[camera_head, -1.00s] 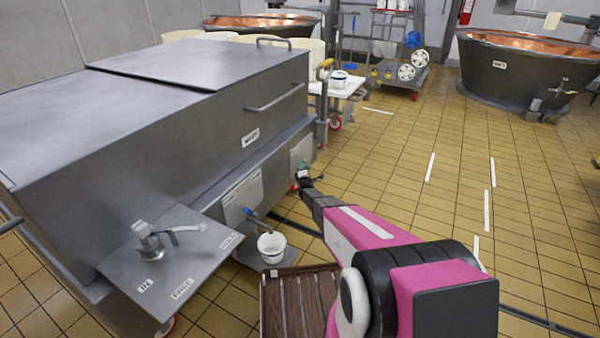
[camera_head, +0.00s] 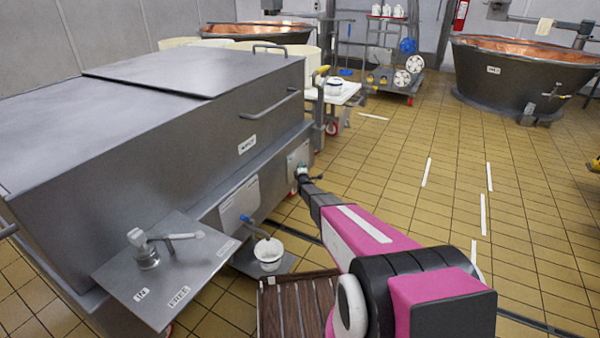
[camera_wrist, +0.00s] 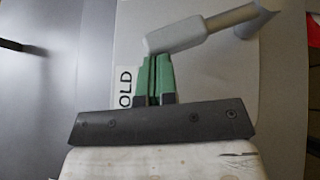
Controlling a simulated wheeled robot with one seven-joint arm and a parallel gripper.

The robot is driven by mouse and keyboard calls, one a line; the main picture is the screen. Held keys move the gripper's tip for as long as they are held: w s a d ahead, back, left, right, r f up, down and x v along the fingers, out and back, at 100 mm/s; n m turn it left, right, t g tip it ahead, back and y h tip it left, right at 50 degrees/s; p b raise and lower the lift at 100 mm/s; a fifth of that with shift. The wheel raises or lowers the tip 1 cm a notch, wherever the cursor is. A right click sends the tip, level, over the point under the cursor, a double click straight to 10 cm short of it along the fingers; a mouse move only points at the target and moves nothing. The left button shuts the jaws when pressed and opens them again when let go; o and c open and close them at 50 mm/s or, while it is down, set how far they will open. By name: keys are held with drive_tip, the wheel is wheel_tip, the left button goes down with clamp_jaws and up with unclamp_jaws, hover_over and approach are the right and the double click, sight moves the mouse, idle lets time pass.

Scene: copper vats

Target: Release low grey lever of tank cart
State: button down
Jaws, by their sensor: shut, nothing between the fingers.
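The tank cart (camera_head: 190,135) is a large grey steel box on the left in the head view. In the wrist view, a pale grey lever (camera_wrist: 205,29) with a blocky hub and a rod points right and slightly up, on a grey plate. My gripper (camera_wrist: 154,60) has green fingers, shut together and empty, with their tips at the hub's lower edge; I cannot tell if they touch. A label reading "OLD" (camera_wrist: 125,87) is partly hidden beside the fingers. In the head view my gripper (camera_head: 301,172) is at a pale panel low on the cart's far side end.
Another grey lever (camera_head: 170,238) sits on a plate marked "FREE" at the cart's near end. A blue-handled tap (camera_head: 255,226) hangs over a white bucket (camera_head: 268,254). A slatted brown rack (camera_head: 290,305) is below my arm. Tiled floor to the right is clear, with copper vats (camera_head: 520,80) beyond.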

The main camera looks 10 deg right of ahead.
drive_tip(key=w+d+r+m+g, duration=0.2)
drive_tip(key=w+g, duration=0.1)
drive_tip(key=shift+w+d+g, duration=0.25)
drive_tip(key=shift+g, duration=0.05)
drive_tip(key=w+d, duration=0.4)
drive_tip(key=w, duration=0.1)
drive_tip(key=shift+w, duration=0.35)
drive_tip(key=shift+d+f, duration=0.1)
idle(0.4)
